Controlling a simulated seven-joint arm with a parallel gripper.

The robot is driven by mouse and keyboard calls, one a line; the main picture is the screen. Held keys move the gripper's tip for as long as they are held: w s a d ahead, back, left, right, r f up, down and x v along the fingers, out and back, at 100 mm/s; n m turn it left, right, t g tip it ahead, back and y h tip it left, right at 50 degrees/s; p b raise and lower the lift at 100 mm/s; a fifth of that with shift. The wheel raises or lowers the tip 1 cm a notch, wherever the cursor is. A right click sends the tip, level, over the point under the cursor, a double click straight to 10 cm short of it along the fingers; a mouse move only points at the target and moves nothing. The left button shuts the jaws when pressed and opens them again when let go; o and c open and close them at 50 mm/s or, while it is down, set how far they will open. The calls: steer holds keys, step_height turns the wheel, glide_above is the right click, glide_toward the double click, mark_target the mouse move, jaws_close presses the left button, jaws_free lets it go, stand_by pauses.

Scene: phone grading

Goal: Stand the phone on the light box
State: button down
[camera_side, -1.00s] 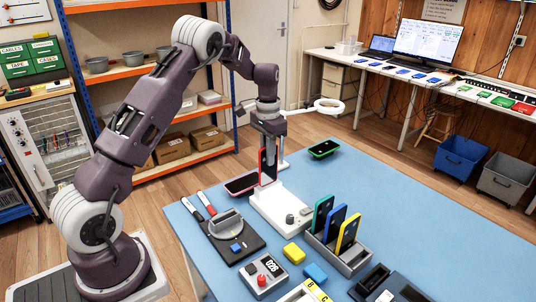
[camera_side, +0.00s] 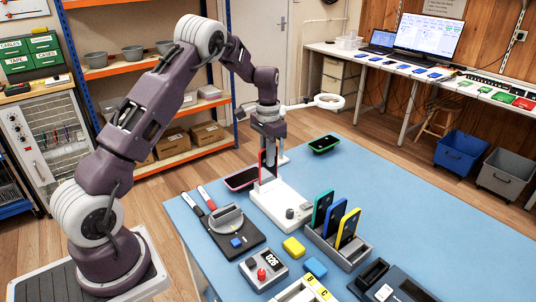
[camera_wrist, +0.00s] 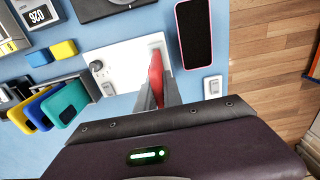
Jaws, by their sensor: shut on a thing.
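The red phone (camera_side: 263,163) is upright in my gripper (camera_side: 268,150), above the far end of the white light box (camera_side: 290,213). In the wrist view the red phone (camera_wrist: 156,78) is seen nearly edge-on between the fingers (camera_wrist: 158,92), over the box's white top (camera_wrist: 122,56). The gripper is shut on it. The phone's lower end is at or very close to the box; I cannot tell if it touches. The fingers hide part of the phone.
A pink-edged dark phone (camera_side: 240,178) lies flat just left of the box, and a green-edged one (camera_side: 324,144) lies behind. A grey rack (camera_side: 340,247) with several upright phones stands to the right. A black pad (camera_side: 233,240) is in front.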

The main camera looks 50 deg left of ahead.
steer(key=shift+f, duration=0.1)
stand_by(0.3)
steer(key=shift+f, duration=0.4)
steer(key=c, duration=1.1)
jaws_free()
steer(key=shift+r, duration=0.75)
steer(key=shift+r, duration=0.75)
